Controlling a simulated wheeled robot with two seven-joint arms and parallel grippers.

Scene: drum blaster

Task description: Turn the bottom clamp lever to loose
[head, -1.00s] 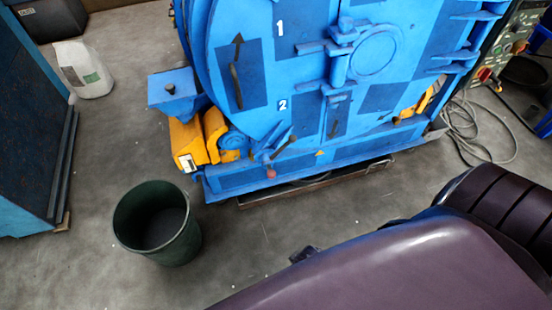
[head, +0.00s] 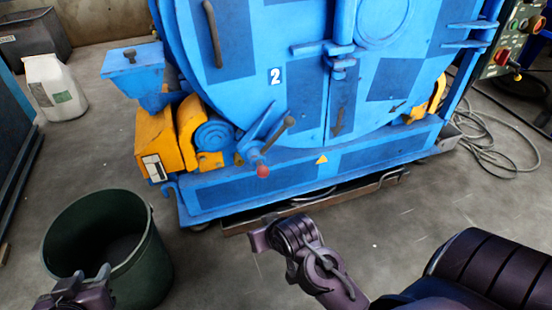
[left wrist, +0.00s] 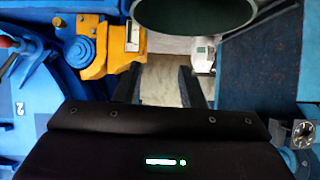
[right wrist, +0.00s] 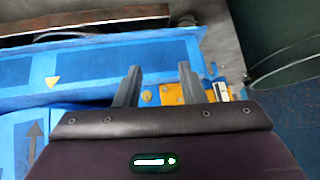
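The blue drum machine (head: 310,175) fills the upper middle of the head view. Low on its door, left of centre, is a blue lever with a brown grip (head: 289,122). A red ball knob (head: 262,170) sits just below it; the red knob also shows at the left edge of the left wrist view (left wrist: 6,42). My left gripper (head: 88,283) is low at the left, over the green bin and apart from the lever. Its fingers (left wrist: 158,72) are open and empty. My right gripper (right wrist: 158,72) is open and empty, facing the machine's lower front. Its fingertips are unclear in the head view.
A green bin (head: 65,235) stands on the floor left of the machine. A yellow motor unit (head: 155,140) juts out beside the lever. A white bag (head: 55,88) is at the back left. Cables (head: 490,145) lie at the right.

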